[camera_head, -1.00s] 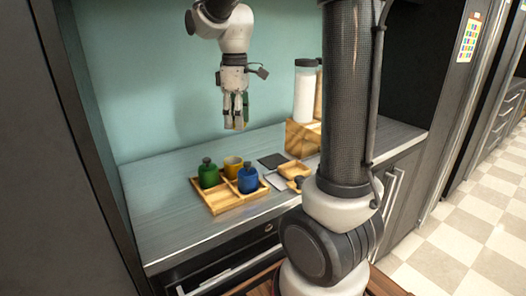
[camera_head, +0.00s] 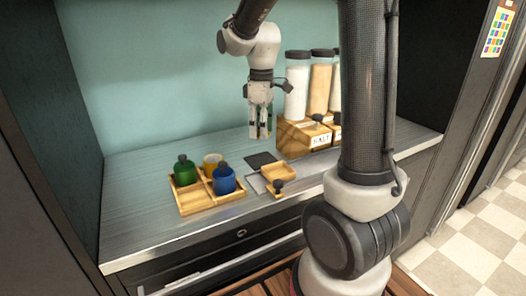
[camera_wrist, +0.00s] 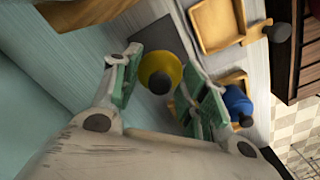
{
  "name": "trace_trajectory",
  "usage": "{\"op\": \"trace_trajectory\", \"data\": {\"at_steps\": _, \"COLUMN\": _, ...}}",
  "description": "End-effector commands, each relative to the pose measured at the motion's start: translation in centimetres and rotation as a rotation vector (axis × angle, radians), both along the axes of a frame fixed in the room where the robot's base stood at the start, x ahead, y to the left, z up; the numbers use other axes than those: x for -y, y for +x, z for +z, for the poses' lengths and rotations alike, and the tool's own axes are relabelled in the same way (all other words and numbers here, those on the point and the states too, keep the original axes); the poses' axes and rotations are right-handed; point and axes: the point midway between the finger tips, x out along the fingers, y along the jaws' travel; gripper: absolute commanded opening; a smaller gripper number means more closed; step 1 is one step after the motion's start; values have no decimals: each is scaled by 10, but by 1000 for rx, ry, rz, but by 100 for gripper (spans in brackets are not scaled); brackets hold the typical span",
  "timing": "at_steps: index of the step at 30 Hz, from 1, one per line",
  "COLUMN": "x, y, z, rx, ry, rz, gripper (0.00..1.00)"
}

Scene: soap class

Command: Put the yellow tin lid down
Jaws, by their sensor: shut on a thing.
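My gripper (camera_head: 260,134) hangs above the counter, near the dark square mat (camera_head: 262,158). In the wrist view its green-padded fingers (camera_wrist: 163,88) are shut on the yellow tin lid (camera_wrist: 160,70), which has a dark knob. The fingers hide the lid in the head view. The open yellow tin (camera_head: 212,161) stands in a divided wooden tray (camera_head: 209,208), at its back right. A green tin (camera_head: 185,173) and a blue tin (camera_head: 224,182), both with dark-knobbed lids, stand in the same tray.
A small wooden dish (camera_head: 280,170) and a dark-knobbed piece (camera_head: 277,186) lie right of the tray. Tall jars (camera_head: 297,87) stand in a wooden rack (camera_head: 305,137) at back right, close to my gripper. The counter (camera_head: 130,215) left of the tray is clear.

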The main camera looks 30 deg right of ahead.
Motion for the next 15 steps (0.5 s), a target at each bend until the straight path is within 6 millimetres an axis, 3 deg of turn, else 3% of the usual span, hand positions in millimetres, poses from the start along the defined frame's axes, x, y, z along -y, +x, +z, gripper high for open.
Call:
{"op": "trace_trajectory", "data": {"at_steps": 3, "x": 0, "y": -1, "z": -26, "rx": -4, "ry": -1, "rz": 0, "gripper": 29}}
{"op": "trace_trajectory", "data": {"at_steps": 15, "x": 0, "y": 0, "z": -74, "rx": -3, "ry": 0, "rz": 0, "gripper": 29}}
